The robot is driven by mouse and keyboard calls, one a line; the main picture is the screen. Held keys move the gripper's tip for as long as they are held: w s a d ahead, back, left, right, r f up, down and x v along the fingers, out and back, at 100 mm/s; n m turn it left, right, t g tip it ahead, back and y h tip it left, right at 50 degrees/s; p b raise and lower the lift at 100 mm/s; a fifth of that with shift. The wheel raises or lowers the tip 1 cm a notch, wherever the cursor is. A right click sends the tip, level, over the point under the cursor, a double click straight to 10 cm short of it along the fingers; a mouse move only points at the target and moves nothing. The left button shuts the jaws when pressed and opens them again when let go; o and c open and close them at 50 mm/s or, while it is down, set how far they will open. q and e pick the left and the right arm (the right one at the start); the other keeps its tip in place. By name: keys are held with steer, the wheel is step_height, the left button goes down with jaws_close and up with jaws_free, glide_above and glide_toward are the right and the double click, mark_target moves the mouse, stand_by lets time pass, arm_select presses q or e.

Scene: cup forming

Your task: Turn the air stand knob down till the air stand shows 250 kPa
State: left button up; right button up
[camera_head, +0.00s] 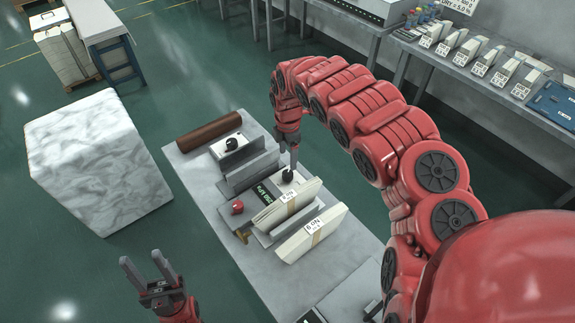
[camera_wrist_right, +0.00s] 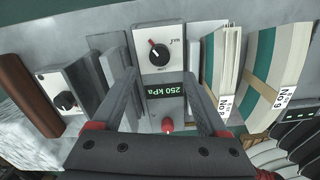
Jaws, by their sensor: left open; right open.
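The air stand (camera_head: 264,194) stands mid-table, and its green-lit display reads 250 kPa in the right wrist view (camera_wrist_right: 157,90). Its black knob (camera_wrist_right: 159,53) with a red mark sits on a white panel above the display. The black knob also shows in the head view (camera_head: 288,175). A red knob (camera_wrist_right: 167,125) is on the other side of the display. My right gripper (camera_wrist_right: 161,76) is open, its fingers spread on either side of the display, close to the black knob. Contact cannot be told. My left gripper (camera_head: 143,257) is open and empty, left of the table.
Grey plates and a second black-knobbed box (camera_head: 232,144) stand left of the air stand, with a brown roll (camera_head: 209,131) behind. Labelled paper stacks (camera_head: 311,233) stand close on its right. A wrapped white block (camera_head: 98,160) is on the floor left of the table.

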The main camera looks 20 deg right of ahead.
step_height(320, 180, up, 9)
steer(key=shift+p, duration=0.4)
stand_by(0.4)
